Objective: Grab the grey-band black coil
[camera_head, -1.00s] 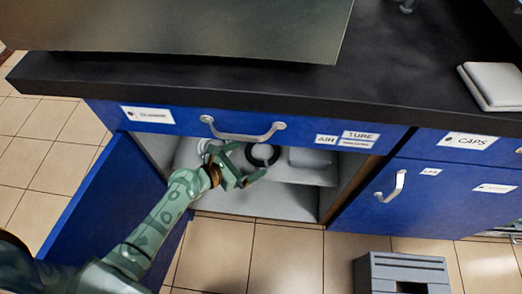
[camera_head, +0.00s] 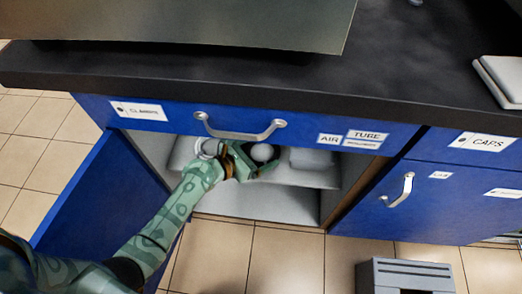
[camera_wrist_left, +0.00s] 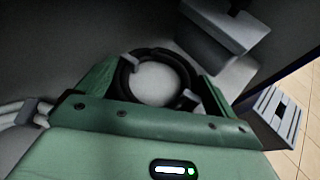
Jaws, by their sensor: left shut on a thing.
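The black coil is a dark ring with grey bands, seen in the left wrist view (camera_wrist_left: 124,76) around a pale round centre. It lies inside the open blue cabinet under the counter. My left gripper (camera_head: 261,160) reaches into the cabinet, its green fingers on either side of the coil. In the left wrist view the fingers (camera_wrist_left: 155,85) are shut on the coil. In the head view the gripper hides most of the ring. My right gripper is in neither view.
A white coil (camera_head: 207,147) lies left of my gripper. A pale block (camera_head: 310,158) stands to the right on the shelf. The open blue door (camera_head: 100,200) is at left, the drawer with its handle (camera_head: 240,132) above. A grey box (camera_head: 405,278) stands on the floor.

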